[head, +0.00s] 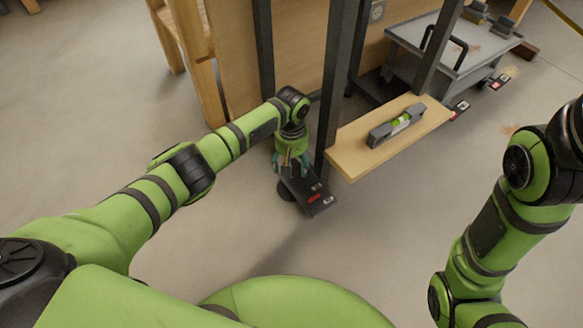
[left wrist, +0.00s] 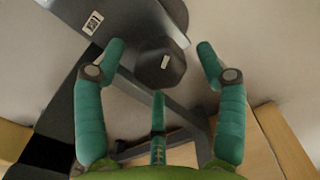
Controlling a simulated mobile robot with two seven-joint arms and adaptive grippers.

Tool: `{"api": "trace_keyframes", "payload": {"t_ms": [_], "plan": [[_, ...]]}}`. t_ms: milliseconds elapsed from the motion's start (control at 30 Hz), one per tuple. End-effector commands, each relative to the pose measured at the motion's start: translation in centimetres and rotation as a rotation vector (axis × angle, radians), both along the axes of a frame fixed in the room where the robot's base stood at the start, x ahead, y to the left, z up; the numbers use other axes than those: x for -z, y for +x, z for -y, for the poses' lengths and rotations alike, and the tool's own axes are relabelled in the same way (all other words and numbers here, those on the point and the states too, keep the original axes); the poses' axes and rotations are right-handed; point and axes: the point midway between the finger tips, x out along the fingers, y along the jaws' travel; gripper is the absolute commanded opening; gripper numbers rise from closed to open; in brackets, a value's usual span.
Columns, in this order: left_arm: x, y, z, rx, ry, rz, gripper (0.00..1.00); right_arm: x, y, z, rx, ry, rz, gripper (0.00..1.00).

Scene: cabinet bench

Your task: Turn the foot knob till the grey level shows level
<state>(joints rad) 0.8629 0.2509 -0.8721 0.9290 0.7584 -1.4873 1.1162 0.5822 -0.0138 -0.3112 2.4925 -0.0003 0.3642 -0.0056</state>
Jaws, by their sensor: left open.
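The grey level (head: 384,135) lies on a wooden board in the head view. Its green vial (head: 401,122) shows, but the bubble is too small to read. The dark foot knob (left wrist: 158,76), with a pale mark on its face, shows in the left wrist view. My left gripper (left wrist: 158,58) is open, its teal fingers spread on both sides of the knob, with a gap on each side. In the head view my left gripper (head: 291,163) is low by the foot of a dark post, partly hiding the knob there. My right gripper is outside the picture.
The wooden board (head: 358,160) juts out right of my left gripper, beside dark upright posts (head: 338,80). A grey cart (head: 440,42) stands at the back right. A dark plate (head: 316,199) with labels is near the gripper. The floor in front is clear.

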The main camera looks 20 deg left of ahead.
Motion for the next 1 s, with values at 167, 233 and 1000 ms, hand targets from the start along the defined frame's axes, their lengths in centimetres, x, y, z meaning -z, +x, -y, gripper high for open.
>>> {"api": "trace_keyframes", "payload": {"t_ms": [167, 233, 1000], "plan": [[0.5, 0.0, 0.0, -0.001, -0.001, 0.001, 0.71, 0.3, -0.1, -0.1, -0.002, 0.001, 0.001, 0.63], [0.5, 0.0, 0.0, -0.001, -0.001, 0.001, 0.71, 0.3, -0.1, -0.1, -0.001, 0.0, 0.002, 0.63], [0.1, -0.1, 0.1, 0.071, -0.003, -0.003, 0.15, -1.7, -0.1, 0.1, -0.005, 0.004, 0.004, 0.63]]}}
